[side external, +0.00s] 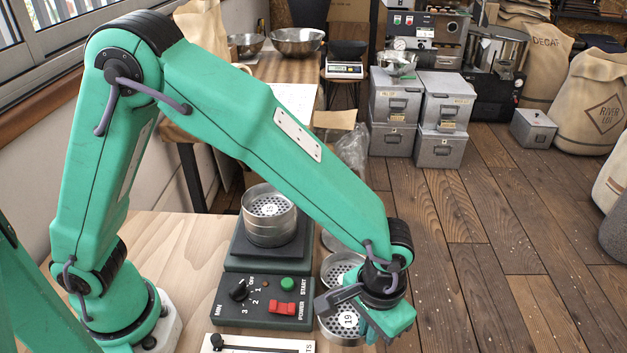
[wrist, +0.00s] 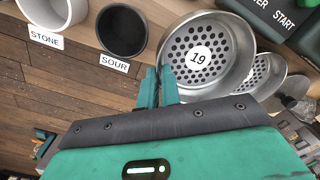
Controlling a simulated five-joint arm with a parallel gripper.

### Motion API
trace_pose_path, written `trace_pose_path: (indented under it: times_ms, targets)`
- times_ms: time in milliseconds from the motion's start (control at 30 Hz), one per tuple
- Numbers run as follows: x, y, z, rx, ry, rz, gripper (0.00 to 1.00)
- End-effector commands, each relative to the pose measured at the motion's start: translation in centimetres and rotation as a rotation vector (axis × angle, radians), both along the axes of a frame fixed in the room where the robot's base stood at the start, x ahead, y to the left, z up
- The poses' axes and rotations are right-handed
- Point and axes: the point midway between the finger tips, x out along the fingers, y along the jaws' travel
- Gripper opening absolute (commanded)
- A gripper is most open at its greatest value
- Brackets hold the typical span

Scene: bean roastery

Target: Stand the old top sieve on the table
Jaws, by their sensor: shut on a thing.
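My gripper (wrist: 159,84) is shut on the near wall of a round metal sieve marked 19 (wrist: 236,38), with a perforated bottom. In the side view this sieve (side external: 336,329) is at the table's right edge, partly hidden by my gripper (side external: 372,330). I cannot tell whether it touches the table. Another perforated sieve (side external: 337,272) lies just behind it; a sieve also shows beside the held one in the wrist view (wrist: 267,72). A stack of metal sieves (side external: 270,228), its top one numbered, stands on the dark shaker (side external: 240,262).
The shaker's control panel (side external: 262,311) has a knob and red and green switches. In the wrist view, a white STONE cup (wrist: 28,22) and a dark SOUR cup (wrist: 122,32) stand near the table edge. Bare table (side external: 185,245) lies left of the shaker.

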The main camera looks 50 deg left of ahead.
Motion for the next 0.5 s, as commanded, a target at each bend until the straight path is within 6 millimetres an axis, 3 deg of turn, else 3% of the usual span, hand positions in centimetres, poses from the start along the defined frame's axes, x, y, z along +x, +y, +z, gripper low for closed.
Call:
trace_pose_path:
  times_ms: [500]
  targets:
    - [-0.1, 0.0, -4.0, 0.001, 0.001, 0.000, 0.00]
